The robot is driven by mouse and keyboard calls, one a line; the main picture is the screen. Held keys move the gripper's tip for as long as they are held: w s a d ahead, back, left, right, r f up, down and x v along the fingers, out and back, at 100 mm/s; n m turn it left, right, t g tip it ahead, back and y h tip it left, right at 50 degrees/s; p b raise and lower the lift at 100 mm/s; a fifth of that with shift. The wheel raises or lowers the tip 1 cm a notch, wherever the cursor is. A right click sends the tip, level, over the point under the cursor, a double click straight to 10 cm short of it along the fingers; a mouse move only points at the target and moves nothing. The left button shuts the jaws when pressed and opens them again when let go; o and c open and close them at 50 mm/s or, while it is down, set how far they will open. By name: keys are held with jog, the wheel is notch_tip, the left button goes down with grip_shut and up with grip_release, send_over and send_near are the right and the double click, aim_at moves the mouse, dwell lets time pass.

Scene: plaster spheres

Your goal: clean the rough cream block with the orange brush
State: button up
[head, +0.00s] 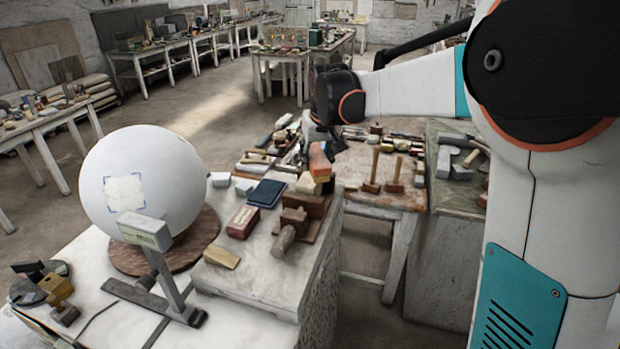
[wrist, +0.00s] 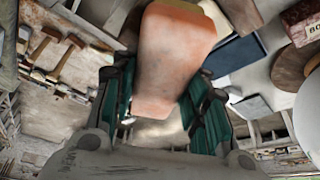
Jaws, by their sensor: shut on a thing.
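A rough cream patch (head: 124,193) framed by blue corner marks is on the big white sphere (head: 160,165). A tan-cream block (head: 222,257) lies on the slab's front left. Which one is the cream block is unclear.
The sphere rests on a round brown base (head: 165,255), with a metal stand (head: 160,265) before it. A red-brown box (head: 243,221), a dark blue book (head: 267,193) and wooden blocks (head: 305,206) crowd the slab.

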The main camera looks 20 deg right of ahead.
jog(key=shift+f+b, duration=0.4)
jog(key=shift+f, duration=0.2)
jog(key=shift+s, duration=0.1)
jog(key=shift+s+r, duration=0.15)
jog(key=shift+s, duration=0.9)
jog(key=shift+w, duration=0.1)
dwell(1.8)
jog(key=shift+w, duration=0.1)
jog(key=shift+w+d, duration=0.1)
jog(key=shift+w, duration=2)
